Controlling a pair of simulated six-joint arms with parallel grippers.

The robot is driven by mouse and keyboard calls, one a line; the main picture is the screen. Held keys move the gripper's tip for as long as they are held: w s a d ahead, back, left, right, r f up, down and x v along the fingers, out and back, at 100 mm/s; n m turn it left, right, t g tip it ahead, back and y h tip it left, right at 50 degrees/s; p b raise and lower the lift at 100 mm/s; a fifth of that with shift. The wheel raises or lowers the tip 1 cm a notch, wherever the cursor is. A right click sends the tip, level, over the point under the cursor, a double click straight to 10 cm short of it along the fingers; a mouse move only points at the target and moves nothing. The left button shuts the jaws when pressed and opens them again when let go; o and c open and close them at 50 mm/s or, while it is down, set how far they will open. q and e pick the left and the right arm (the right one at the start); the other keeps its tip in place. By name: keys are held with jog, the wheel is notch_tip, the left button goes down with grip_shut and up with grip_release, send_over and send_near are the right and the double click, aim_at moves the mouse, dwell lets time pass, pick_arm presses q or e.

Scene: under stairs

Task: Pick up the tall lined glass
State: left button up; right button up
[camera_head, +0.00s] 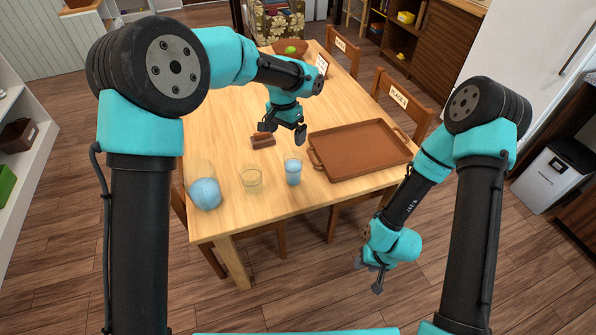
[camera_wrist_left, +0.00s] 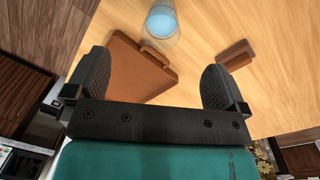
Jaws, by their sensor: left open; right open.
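The tall glass (camera_head: 293,171) looks blue inside and stands upright on the wooden table, near the front edge and left of the brown tray; its lines are too small to make out. It also shows at the top of the left wrist view (camera_wrist_left: 162,24). My left gripper (camera_head: 283,132) is open and empty above the table, behind the glass and apart from it. In the left wrist view its two fingers (camera_wrist_left: 156,84) are spread with nothing between them. My right gripper (camera_head: 371,277) is open and empty, low beyond the table's front right edge.
A shorter clear glass (camera_head: 251,181) and a light-blue round object (camera_head: 205,194) stand left of the tall glass. A brown tray (camera_head: 360,147) lies on the right. A small brown block (camera_head: 263,142) lies behind. The left rear tabletop is clear.

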pick_arm(q)
jog(key=r, duration=0.1)
jog(key=w+d+r+m, duration=0.1)
jog(key=shift+w+d+r+t, duration=0.15)
jog(key=shift+d+r+t, duration=0.05)
jog(key=shift+r+t, duration=0.1)
send_near(293, 162)
jog(key=s+f, duration=0.1)
jog(key=s, duration=0.2)
jog(key=shift+f, duration=0.5)
jog(key=shift+w+d+f, duration=0.15)
jog(key=shift+f, duration=2.45)
